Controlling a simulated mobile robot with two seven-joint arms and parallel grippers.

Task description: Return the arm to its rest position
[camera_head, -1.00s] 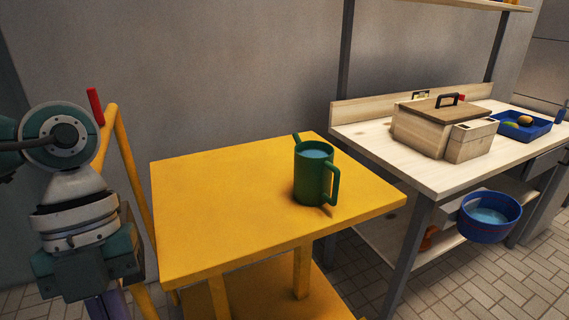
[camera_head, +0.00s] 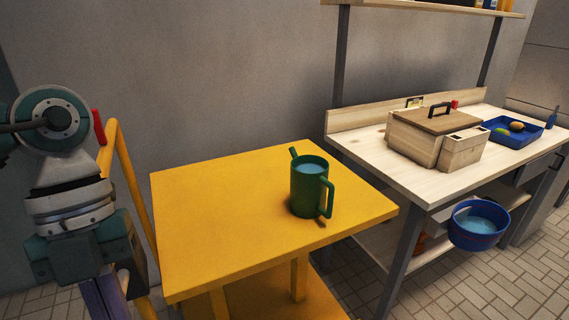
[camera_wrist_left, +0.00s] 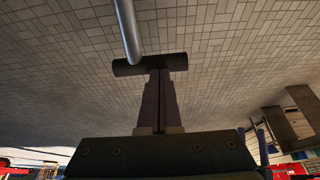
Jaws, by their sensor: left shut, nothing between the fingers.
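My left arm hangs at the left edge of the head view, with its gripper (camera_head: 104,300) pointing down beside the yellow table, partly cut off by the bottom edge. In the left wrist view the left gripper's fingers (camera_wrist_left: 158,100) are together with nothing between them, above the tiled floor. My right arm and gripper are in neither view.
A yellow table (camera_head: 220,220) holds a green watering can (camera_head: 308,188). At right a workbench (camera_head: 400,175) carries a wooden box (camera_head: 415,142) and a blue tray (camera_head: 535,137) with vegetables. A blue bucket (camera_head: 475,238) is below the benchtop. A yellow rail (camera_head: 130,180) stands close to my left arm.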

